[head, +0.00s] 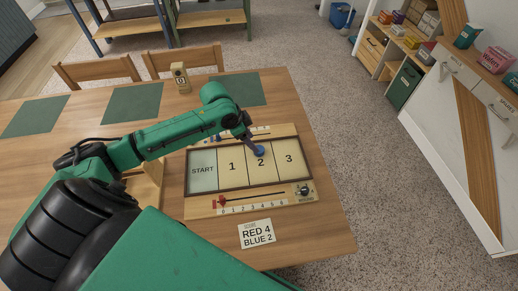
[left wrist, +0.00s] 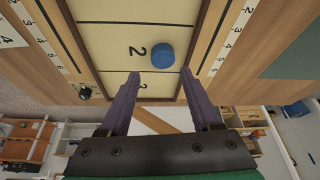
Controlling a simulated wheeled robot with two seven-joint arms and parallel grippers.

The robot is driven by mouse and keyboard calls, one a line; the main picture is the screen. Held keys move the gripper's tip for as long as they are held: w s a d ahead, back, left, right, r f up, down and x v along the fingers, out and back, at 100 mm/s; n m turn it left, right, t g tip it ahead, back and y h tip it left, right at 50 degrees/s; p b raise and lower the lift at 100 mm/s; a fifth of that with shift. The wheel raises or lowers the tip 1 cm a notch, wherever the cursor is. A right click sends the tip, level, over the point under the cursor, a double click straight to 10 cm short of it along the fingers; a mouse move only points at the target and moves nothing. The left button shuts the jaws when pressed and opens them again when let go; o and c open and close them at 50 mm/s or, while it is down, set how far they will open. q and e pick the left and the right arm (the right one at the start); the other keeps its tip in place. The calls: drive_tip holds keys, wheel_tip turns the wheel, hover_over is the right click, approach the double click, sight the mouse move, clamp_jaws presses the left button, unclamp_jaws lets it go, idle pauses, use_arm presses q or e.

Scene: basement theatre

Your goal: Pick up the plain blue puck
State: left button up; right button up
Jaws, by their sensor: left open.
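A blue puck (head: 259,150) lies on the cell marked 2 of a wooden board (head: 240,209) with cells START, 1, 2 and 3. It also shows in the left wrist view (left wrist: 163,54), beside the printed 2. Its top looks plain, with no mark that I can make out. My left gripper (head: 252,147) is over the board at the puck, its fingers pointing down. In the left wrist view my left gripper (left wrist: 160,75) is open and empty, its two purple fingertips apart with the puck just beyond them. My right gripper is not in view.
A red slider (head: 221,202) sits on the near score track, and a dark round knob (head: 303,190) at the board's near right corner. A card (head: 257,233) reads RED 4 BLUE 2. A wooden block (head: 180,77) stands farther back. Green placemats (head: 135,103) lie on the table.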

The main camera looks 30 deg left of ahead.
use_arm(q)
drive_tip(key=x, duration=0.5)
drive_tip(key=shift+w+a+f+p, duration=0.2)
drive_tip(key=shift+f+p, duration=0.1)
drive_tip(key=shift+f, duration=0.1)
drive_tip(key=shift+d+f, duration=0.1)
drive_tip(key=shift+f, duration=0.1)
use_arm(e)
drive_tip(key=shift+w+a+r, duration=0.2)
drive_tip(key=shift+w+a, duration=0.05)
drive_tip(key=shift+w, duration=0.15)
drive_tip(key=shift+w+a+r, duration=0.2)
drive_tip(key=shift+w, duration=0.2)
use_arm(q)
clamp_jaws()
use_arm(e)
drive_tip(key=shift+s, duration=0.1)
